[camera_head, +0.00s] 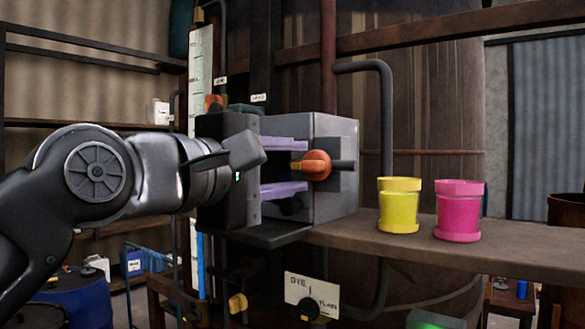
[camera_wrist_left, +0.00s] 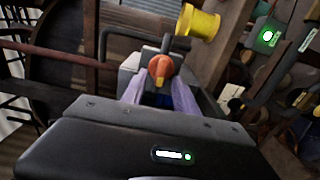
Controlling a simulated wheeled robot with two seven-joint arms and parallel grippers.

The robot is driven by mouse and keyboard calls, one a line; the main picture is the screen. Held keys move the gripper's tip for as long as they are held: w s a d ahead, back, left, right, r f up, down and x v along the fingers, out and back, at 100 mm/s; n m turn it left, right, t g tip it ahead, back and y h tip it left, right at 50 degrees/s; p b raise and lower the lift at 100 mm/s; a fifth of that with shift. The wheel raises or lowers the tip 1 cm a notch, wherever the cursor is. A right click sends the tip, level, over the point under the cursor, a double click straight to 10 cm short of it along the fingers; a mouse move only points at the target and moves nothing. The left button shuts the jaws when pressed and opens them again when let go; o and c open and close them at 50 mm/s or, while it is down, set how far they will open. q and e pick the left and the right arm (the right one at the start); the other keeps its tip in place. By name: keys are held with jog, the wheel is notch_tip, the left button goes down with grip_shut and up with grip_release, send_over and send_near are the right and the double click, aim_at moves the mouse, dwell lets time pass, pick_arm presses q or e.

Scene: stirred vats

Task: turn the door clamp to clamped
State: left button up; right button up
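The door clamp (camera_head: 317,165) is an orange knob with a dark bar to its right, on the face of a grey box (camera_head: 336,135). Its short orange tip points left, towards my gripper. My left gripper (camera_head: 303,167) has a dark body and two lavender fingers, one above and one below the level of the clamp. The fingers are apart with a clear gap. In the left wrist view the clamp (camera_wrist_left: 160,68) shows just beyond the gap between the fingertips (camera_wrist_left: 158,90). I cannot tell whether the fingers touch it. My right gripper is not in view.
A yellow cup (camera_head: 399,205) and a pink cup (camera_head: 459,210) stand on the brown shelf (camera_head: 520,247) right of the box. A dark pipe (camera_head: 387,120) runs down behind them. A dial plate (camera_head: 312,296) marked DYE hangs below the shelf.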

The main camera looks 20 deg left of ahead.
pick_arm(q)
jog(key=b+v, duration=0.2)
jog(key=v, duration=0.5)
jog(key=shift+s, duration=0.1)
